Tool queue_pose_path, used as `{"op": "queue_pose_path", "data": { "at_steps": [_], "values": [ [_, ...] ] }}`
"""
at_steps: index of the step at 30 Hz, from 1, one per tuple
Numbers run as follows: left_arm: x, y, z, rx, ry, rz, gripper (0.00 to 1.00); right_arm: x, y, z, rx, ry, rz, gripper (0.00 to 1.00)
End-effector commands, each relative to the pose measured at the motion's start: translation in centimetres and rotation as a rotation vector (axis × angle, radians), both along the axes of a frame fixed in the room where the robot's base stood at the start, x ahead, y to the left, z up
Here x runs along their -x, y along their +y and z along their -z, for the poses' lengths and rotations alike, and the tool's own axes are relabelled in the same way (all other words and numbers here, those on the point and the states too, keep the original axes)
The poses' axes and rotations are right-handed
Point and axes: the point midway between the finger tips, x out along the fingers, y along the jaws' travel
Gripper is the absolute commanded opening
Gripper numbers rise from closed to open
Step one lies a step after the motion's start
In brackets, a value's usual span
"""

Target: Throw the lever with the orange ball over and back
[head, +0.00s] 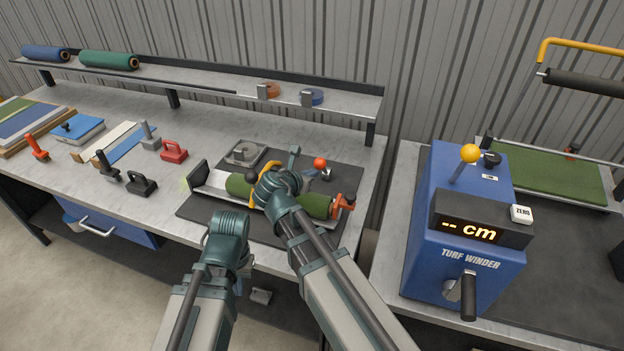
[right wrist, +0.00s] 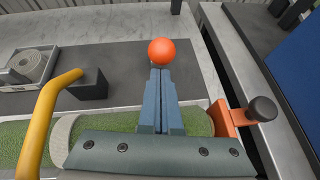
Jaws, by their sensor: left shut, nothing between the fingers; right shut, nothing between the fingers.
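An orange-red ball (head: 320,163) tops a lever at the back right of the turf-roll fixture; it also shows in the right wrist view (right wrist: 161,51). My right gripper (head: 311,173) is above the fixture, its shut blue fingers (right wrist: 160,75) pointing at the ball. The lever's shaft is mostly hidden there. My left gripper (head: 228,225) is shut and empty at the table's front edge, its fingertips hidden. A yellow-orange ball (head: 470,153) tops a stick on the blue winder (head: 418,230).
A green turf roll (head: 316,205) lies in the fixture beneath my right gripper. A yellow bent handle (right wrist: 45,110) and an orange clamp (right wrist: 230,118) flank the fingers. A tape roll (head: 243,152) sits behind. Hand tools lie at the left; a shelf (head: 215,88) runs along the back.

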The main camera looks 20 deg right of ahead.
Motion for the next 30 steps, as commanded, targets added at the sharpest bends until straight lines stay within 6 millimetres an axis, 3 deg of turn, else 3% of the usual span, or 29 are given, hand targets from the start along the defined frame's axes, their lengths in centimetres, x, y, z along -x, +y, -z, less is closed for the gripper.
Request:
{"op": "queue_pose_path", "data": {
  "at_steps": [11, 16, 20, 30],
  "values": [
    [0.0, 0.0, -0.1, 0.000, 0.000, 0.000, 0.00, -0.2, 0.0, -0.1, -0.001, 0.000, -0.001, 0.00],
    [0.0, 0.0, -1.1, 0.000, 0.000, 0.000, 0.00, -0.5, -0.2, -0.7, -0.013, 0.018, 0.001, 0.00],
    [0.0, 0.0, -3.0, 0.000, 0.000, 0.000, 0.00, -1.1, -0.6, -1.7, -0.037, 0.057, 0.003, 0.00],
    [0.0, 0.0, -10.3, 0.000, 0.000, 0.000, 0.00, -4.2, -2.5, -4.9, -0.177, 0.261, 0.005, 0.00]
  ]
}}
